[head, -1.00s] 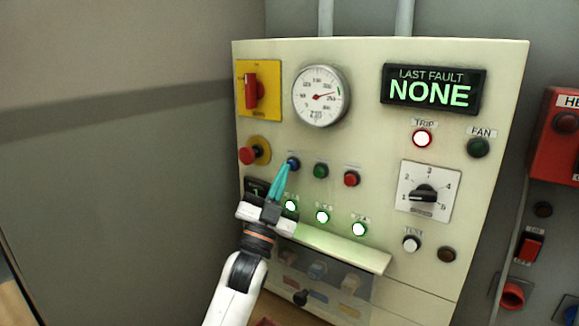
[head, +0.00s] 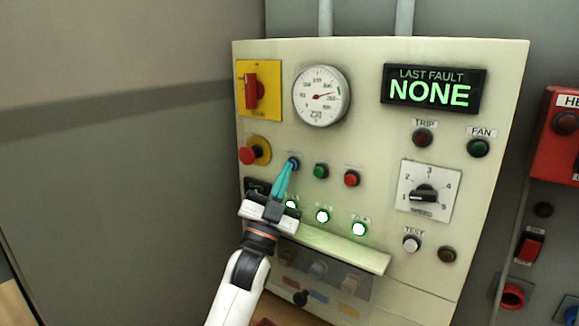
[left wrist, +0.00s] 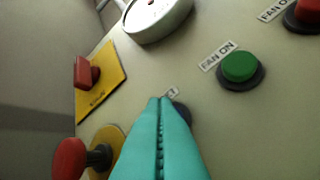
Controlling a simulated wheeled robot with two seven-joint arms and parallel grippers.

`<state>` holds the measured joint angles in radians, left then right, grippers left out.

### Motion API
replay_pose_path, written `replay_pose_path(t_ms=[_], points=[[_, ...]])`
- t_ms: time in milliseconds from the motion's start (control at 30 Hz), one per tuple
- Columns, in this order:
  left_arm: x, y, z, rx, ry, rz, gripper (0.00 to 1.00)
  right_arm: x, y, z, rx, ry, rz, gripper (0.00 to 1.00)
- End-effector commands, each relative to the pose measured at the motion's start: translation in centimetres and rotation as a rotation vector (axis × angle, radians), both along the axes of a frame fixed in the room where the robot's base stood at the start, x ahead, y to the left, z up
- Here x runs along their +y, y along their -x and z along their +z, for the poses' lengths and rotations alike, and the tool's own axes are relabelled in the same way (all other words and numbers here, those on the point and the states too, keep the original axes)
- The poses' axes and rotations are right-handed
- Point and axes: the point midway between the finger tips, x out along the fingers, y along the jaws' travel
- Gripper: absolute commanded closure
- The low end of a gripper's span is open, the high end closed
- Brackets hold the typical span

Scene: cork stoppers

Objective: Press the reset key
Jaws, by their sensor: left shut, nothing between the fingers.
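The reset key is a small blue round button (head: 293,162) on the cream control panel (head: 370,150). It sits left of the green button. My left gripper (head: 288,171) is shut and empty, its teal fingertips at the blue button; the head view does not show clearly whether they touch it. In the left wrist view the shut fingers (left wrist: 160,105) cover most of the button, and only its dark collar (left wrist: 182,112) shows beside them. The label above it is mostly hidden. The trip lamp (head: 423,138) is dark. The fault display (head: 433,90) reads NONE. My right gripper is not in view.
A red mushroom button (head: 248,155) on a yellow plate is close on the left. The green button (head: 321,171) and red button (head: 351,178) are close on the right. A gauge (head: 321,96) is above, and a ledge (head: 340,249) juts out below.

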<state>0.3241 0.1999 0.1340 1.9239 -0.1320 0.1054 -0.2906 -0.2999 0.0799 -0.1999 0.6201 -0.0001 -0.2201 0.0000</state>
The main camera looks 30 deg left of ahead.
Motion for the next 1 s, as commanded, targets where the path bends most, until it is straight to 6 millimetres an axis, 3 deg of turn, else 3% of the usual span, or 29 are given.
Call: replay_pose_path(t_ms=[400, 767, 1000], points=[[0.1, 1.6, 0.0, 0.001, 0.0, 0.0, 1.0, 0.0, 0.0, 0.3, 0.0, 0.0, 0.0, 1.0], [0.2, 1.8, 0.0, 0.001, 0.0, 0.0, 1.0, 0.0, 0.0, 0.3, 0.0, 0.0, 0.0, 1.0], [0.3, 4.0, 0.0, 0.001, -0.001, 0.001, 1.0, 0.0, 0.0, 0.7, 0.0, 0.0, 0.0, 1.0]])
